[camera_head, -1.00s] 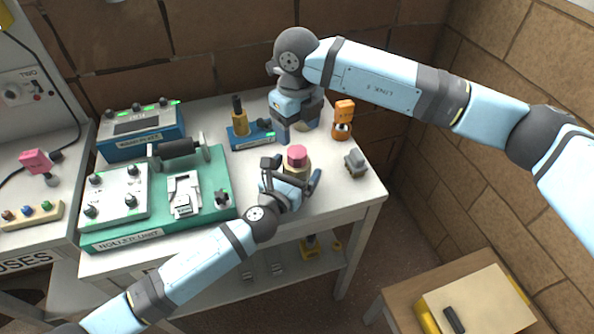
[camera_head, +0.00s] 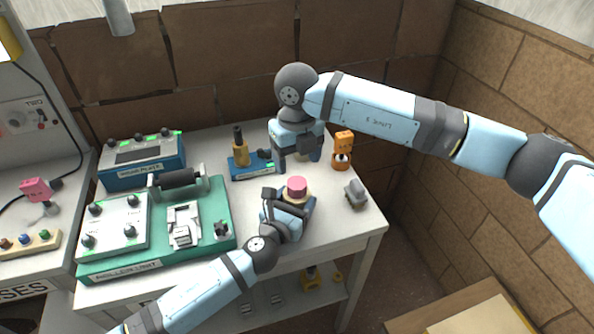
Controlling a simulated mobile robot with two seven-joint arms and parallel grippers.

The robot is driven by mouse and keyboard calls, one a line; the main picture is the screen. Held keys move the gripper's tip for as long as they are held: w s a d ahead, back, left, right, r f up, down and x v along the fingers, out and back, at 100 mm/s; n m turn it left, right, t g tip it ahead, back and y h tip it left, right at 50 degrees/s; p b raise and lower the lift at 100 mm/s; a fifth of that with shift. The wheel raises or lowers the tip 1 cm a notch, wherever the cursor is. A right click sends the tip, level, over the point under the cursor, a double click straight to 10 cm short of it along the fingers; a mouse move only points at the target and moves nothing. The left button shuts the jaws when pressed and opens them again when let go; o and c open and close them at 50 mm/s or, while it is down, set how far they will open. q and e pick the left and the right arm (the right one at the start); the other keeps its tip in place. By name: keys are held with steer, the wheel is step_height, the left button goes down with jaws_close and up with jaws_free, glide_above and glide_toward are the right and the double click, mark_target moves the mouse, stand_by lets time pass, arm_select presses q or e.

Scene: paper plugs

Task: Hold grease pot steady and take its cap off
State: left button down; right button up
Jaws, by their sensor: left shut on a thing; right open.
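The grease pot (camera_head: 294,197) is a tan pot with a pink cap (camera_head: 297,184), upright near the table's right front part. The cap sits on top of it. My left gripper (camera_head: 290,201) is shut on the pot's body from the front left, and its fingers hide part of the pot. My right gripper (camera_head: 299,163) is open, pointing down just behind the pot, apart from the cap. Something tan shows partly between its fingers, too hidden to name.
On the white table (camera_head: 340,229), an orange figure-like object (camera_head: 343,150) and a small grey object (camera_head: 355,194) stand to the right. A blue base with a yellow post (camera_head: 241,154) stands behind left. The green roller unit (camera_head: 215,205) fills the left side.

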mark_target(297, 183)
steer(key=m, duration=1.5)
steer(key=shift+f, duration=0.6)
step_height(297, 183, down, 7)
steer(key=shift+r, duration=0.1)
